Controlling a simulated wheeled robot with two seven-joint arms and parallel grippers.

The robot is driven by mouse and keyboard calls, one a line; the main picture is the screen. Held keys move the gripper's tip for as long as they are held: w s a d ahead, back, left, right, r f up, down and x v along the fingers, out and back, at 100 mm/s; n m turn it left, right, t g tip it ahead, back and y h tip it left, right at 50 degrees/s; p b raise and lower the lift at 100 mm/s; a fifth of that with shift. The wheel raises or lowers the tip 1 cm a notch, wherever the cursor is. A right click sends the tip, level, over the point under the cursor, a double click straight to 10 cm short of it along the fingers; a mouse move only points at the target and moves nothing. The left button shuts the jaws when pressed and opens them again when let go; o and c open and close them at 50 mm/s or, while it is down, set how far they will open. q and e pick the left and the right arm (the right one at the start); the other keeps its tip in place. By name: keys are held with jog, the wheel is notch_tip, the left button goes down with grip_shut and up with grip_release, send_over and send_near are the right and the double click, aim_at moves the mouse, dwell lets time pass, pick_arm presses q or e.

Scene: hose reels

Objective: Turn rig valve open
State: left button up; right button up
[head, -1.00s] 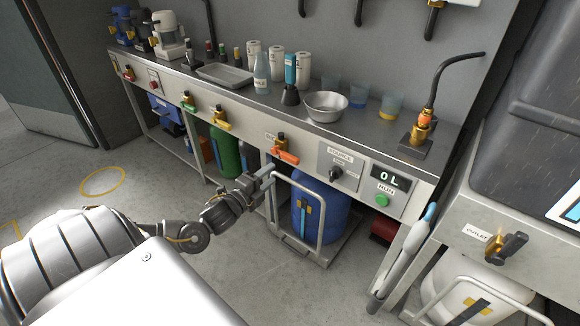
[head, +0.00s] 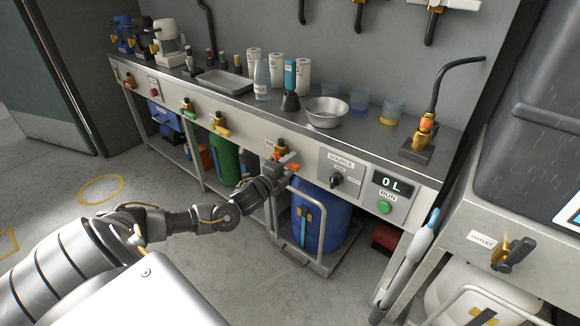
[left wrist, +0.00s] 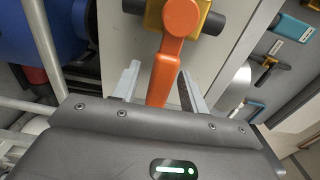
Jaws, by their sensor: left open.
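The rig valve on the bench front has an orange lever handle (head: 284,157) on a brass body; part of it is hidden by my gripper in the head view. In the left wrist view the orange handle (left wrist: 166,72) points down from the valve body and sits between my two fingers. My left gripper (head: 277,168) is open around the handle, with a finger on each side and a gap to the handle (left wrist: 157,88). My right gripper is not in view.
A blue drum (head: 322,218) on a railed cart (head: 314,254) stands below the bench. A SOURCE selector (head: 337,180) and green RUN button (head: 384,206) are right of the valve. A hose wand (head: 408,262) leans at the bench's right end. Yellow (head: 219,124) and green (head: 187,108) valves are further left.

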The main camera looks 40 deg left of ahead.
pick_arm(q)
grip_shut()
dwell(0.3)
jog(key=shift+w+d, duration=0.1)
